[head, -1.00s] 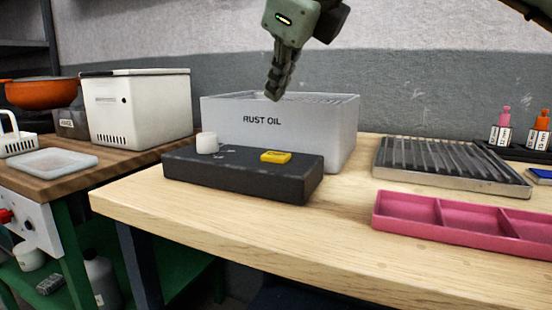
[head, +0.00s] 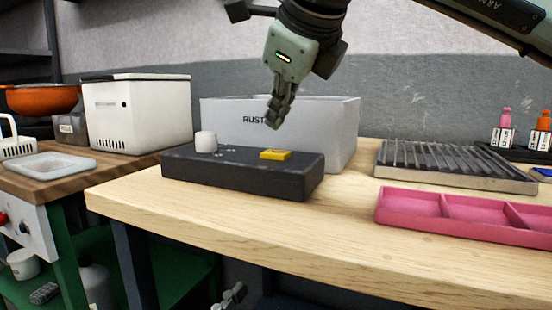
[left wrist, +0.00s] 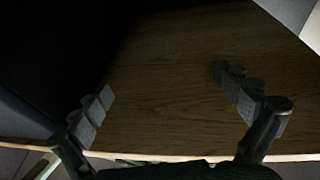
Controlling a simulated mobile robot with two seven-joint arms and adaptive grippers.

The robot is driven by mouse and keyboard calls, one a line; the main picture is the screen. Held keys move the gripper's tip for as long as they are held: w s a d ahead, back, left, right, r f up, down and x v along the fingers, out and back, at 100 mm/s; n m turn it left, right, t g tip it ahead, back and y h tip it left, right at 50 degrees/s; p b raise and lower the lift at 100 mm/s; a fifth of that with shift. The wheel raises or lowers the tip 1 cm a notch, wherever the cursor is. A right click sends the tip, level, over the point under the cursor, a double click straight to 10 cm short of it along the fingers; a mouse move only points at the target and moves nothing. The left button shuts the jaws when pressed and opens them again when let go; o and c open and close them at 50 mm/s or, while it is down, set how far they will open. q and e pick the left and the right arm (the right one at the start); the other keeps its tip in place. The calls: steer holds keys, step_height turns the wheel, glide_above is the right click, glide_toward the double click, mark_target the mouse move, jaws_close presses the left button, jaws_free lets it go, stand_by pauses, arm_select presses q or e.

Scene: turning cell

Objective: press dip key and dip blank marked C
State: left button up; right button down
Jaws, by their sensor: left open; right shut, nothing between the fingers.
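A yellow key (head: 275,155) sits on top of a dark control box (head: 240,178) in front of the white tank marked RUST OIL (head: 335,135), whose lettering is now partly covered. My right gripper (head: 275,122) is shut and empty, pointing down above the yellow key and apart from it. My left gripper (left wrist: 175,112) shows in the left wrist view with its fingers spread wide and nothing between them, over a wooden surface. I cannot make out a blank marked C in either view.
A white knob (head: 206,142) stands on the box's left end. To the right are a slatted metal tray (head: 510,182) and a pink compartment tray (head: 470,232). Several labelled bottles (head: 503,135) stand at the far right. The table's front strip is clear.

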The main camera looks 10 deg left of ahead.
mark_target(276, 154)
steer(key=shift+f+b, duration=0.5)
steer(key=shift+f, duration=0.3)
arm_select(q)
steer(key=shift+s+a+r+t+h, duration=0.1)
steer(key=shift+s+r+t+h, duration=0.2)
steer(key=shift+r+t, duration=0.45)
steer(key=shift+s+a+r+t+h, duration=0.1)
steer(key=shift+s+r+t, duration=0.35)
steer(key=shift+r, duration=0.45)
steer(key=shift+s+r+t+h, duration=0.2)
steer(key=shift+s+r+t, duration=0.15)
steer(key=shift+r+t, duration=0.4)
arm_select(e)
steer(key=shift+f, duration=0.25)
arm_select(q)
steer(key=shift+r, duration=0.15)
steer(key=shift+b, duration=0.35)
arm_select(e)
steer(key=shift+f, duration=0.1)
arm_select(q)
steer(key=shift+f+g+b, duration=0.25)
steer(key=shift+f+b, duration=0.15)
steer(key=shift+f, duration=0.15)
arm_select(e)
steer(key=shift+f, duration=0.3)
